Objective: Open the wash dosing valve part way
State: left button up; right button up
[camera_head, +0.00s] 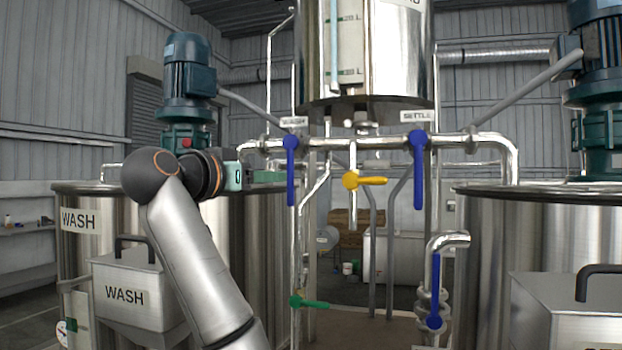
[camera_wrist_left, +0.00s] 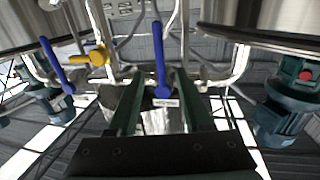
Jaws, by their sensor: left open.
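The wash dosing valve has a blue lever (camera_head: 290,172) under a small WASH label (camera_head: 293,122) on the horizontal pipe. The lever hangs straight down, crosswise to the pipe. My left gripper (camera_head: 282,176) comes in from the left with its green fingers at the lever. In the left wrist view, which is upside down, the same blue lever (camera_wrist_left: 160,62) shows between the two open fingers (camera_wrist_left: 158,78). I cannot tell whether either finger touches it. My right gripper is not in view.
A blue SETTLE lever (camera_head: 419,172) hangs down to the right. A yellow-handled tap (camera_head: 362,181) sits between them. A lower blue lever (camera_head: 436,290) and a green handle (camera_head: 308,302) are below. The WASH tank (camera_head: 250,260) stands left, another tank (camera_head: 490,240) right.

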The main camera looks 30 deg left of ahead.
aim_at(293, 175)
pick_arm(q)
jog(key=shift+w+r+p, duration=0.2)
jog(key=shift+w+p, duration=0.4)
jog(key=shift+w, duration=0.6)
jog(key=w+p, duration=0.1)
jog(key=w, duration=0.4)
jog(key=w+p, duration=0.2)
jog(key=w, duration=0.2)
jog(key=shift+w+a+f+p, duration=0.1)
jog(key=shift+w+a+p, duration=0.1)
jog(key=shift+w+p, duration=0.15)
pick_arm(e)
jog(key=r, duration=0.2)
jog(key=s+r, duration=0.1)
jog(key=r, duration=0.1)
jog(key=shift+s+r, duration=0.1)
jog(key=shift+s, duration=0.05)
pick_arm(q)
grip_shut()
